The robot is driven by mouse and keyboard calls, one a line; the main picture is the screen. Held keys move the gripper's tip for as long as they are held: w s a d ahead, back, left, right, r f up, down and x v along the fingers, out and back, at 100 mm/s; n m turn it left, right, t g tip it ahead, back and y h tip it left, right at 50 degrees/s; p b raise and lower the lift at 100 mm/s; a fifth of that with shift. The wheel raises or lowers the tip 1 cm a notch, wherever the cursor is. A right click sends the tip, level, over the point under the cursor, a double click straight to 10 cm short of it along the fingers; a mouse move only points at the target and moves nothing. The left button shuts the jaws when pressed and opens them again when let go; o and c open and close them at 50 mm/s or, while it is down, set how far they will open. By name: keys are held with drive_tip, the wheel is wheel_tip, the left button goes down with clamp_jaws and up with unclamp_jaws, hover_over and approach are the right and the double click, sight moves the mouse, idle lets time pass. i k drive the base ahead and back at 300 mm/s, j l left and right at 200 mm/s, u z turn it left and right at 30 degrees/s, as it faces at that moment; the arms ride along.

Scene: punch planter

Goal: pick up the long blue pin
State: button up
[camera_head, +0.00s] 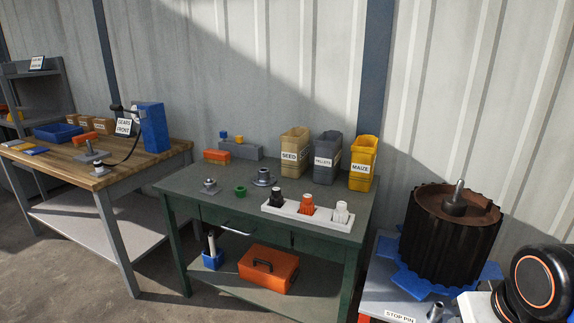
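A small blue block-shaped head (223,135) stands up from a grey block (240,151) at the back of the green table. It may be the top of the long blue pin, but I cannot tell its length, as anything below the head is hidden. A similar yellow-orange head (239,140) stands just right of it on the same block. My gripper is not in view; only a rounded part of my arm shows at the lower right.
The green table (215,182) also holds an orange block (217,156), metal flanged parts, a green ring (240,190), a white tray (285,213) and bins labelled SEED (293,145), PELLETS and MAIZE (362,160). A dark ribbed drum (445,245) stands at right, beside a STOP PIN label (399,317).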

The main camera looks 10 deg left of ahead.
sight(224, 134)
drive_tip(key=i+j, duration=0.1)
drive_tip(key=j, duration=0.35)
drive_tip(key=i+j, duration=0.1)
drive_tip(key=j, duration=0.4)
drive_tip(key=i+j, duration=0.1)
drive_tip(key=j, duration=0.35)
drive_tip(key=i+j, duration=0.1)
drive_tip(key=j, duration=0.4)
drive_tip(key=i+j, duration=0.1)
drive_tip(key=j, duration=0.35)
